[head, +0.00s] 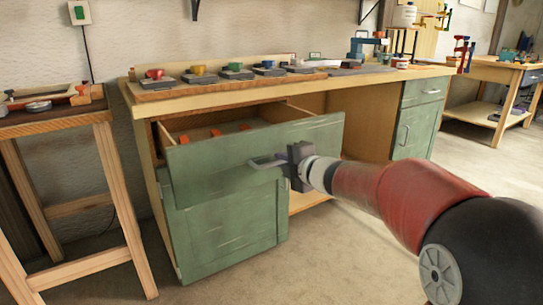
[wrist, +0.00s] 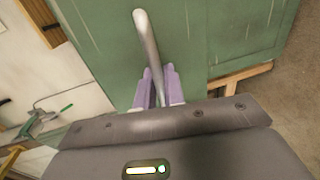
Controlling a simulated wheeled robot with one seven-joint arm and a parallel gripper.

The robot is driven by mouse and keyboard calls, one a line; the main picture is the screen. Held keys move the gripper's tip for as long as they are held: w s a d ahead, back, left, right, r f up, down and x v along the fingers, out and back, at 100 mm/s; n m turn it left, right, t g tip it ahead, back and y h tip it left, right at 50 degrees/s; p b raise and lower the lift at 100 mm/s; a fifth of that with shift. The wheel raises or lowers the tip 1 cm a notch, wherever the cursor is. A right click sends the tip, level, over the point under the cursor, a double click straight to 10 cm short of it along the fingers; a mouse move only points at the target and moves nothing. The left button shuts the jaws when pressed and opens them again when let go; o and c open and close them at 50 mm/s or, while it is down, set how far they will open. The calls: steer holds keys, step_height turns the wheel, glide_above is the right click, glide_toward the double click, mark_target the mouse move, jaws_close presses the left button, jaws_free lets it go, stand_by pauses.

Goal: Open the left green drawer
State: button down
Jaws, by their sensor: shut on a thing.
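The left green drawer (head: 240,155) stands pulled out from the workbench, and its inside shows with a few orange things in it. Its metal bar handle (head: 265,163) is on the green front. My gripper (head: 296,160) is at the right part of the handle. In the wrist view the handle (wrist: 148,45) runs down between the two purple finger pads of my gripper (wrist: 158,90), which are shut on it. The green drawer front (wrist: 105,35) lies just beyond the fingers.
A green cupboard door (head: 225,230) is below the drawer. A wooden stand (head: 60,125) is close on the left. Several small items line the benchtop (head: 225,86). Floor in front (head: 240,285) is clear. Another green drawer unit (head: 415,120) is at the bench's right end.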

steer(key=shift+f+v, duration=0.2)
steer(key=shift+v, duration=0.85)
steer(key=shift+f+v, duration=0.2)
steer(key=shift+v, duration=0.85)
steer(key=c, duration=1.6)
jaws_free()
steer(key=shift+p+v, duration=0.45)
steer(key=shift+v, duration=3.5)
steer(key=shift+d, duration=0.1)
